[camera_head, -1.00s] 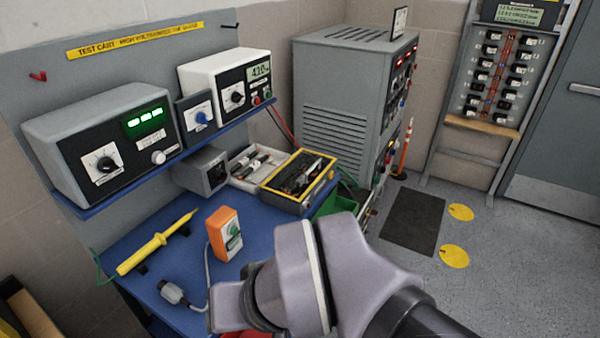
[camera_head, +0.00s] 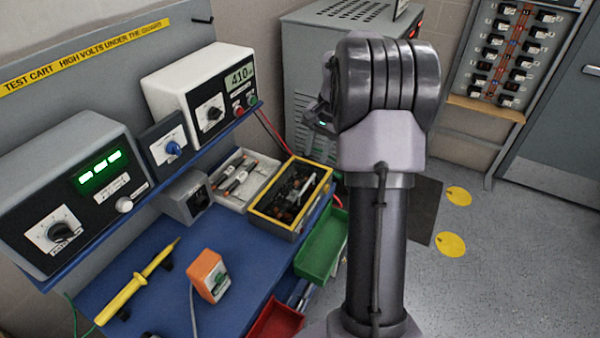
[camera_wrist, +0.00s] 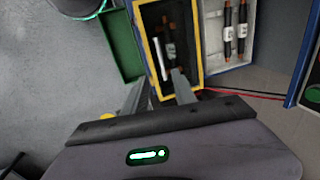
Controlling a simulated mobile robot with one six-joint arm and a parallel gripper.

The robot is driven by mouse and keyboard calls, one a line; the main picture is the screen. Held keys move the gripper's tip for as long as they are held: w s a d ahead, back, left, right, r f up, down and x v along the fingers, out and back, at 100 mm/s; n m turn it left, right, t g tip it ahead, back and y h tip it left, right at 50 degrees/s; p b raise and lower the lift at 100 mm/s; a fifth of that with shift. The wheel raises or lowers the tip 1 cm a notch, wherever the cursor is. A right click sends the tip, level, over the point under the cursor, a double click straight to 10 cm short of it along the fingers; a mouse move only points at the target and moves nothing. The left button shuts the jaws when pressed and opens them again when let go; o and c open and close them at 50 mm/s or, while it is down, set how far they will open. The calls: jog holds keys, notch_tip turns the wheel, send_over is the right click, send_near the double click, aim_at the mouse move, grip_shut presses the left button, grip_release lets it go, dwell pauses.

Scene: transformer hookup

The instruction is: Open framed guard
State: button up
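The framed guard is a yellow rectangular frame (camera_head: 262,214) lying flat on top of a dark box at the right end of the blue bench. Dark and copper-coloured parts show inside the frame. In the wrist view the yellow frame (camera_wrist: 197,45) is ahead of my gripper (camera_wrist: 162,79), whose two fingers are apart with nothing between them. The fingertips overlap the frame's near end in this view; I cannot tell whether they touch it. In the head view my gripper (camera_head: 319,124) is mostly hidden behind my arm, above and to the right of the guard.
A grey tray with dark cylinders (camera_head: 246,178) sits left of the guard. A green bin (camera_head: 322,245) and a red bin (camera_head: 275,320) hang at the bench's front edge. A grey cabinet (camera_head: 300,75) stands behind. Floor to the right is open.

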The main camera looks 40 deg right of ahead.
aim_at(306, 185)
jog(key=w+f+b, duration=0.1)
jog(key=f, duration=0.3)
jog(key=f+b, duration=0.1)
jog(key=f, duration=0.3)
jog(key=w+a+f+b, duration=0.1)
jog(key=f, duration=0.4)
jog(key=shift+w, duration=0.3)
jog(key=shift+c, duration=0.2)
grip_shut()
jog(key=shift+r, duration=0.1)
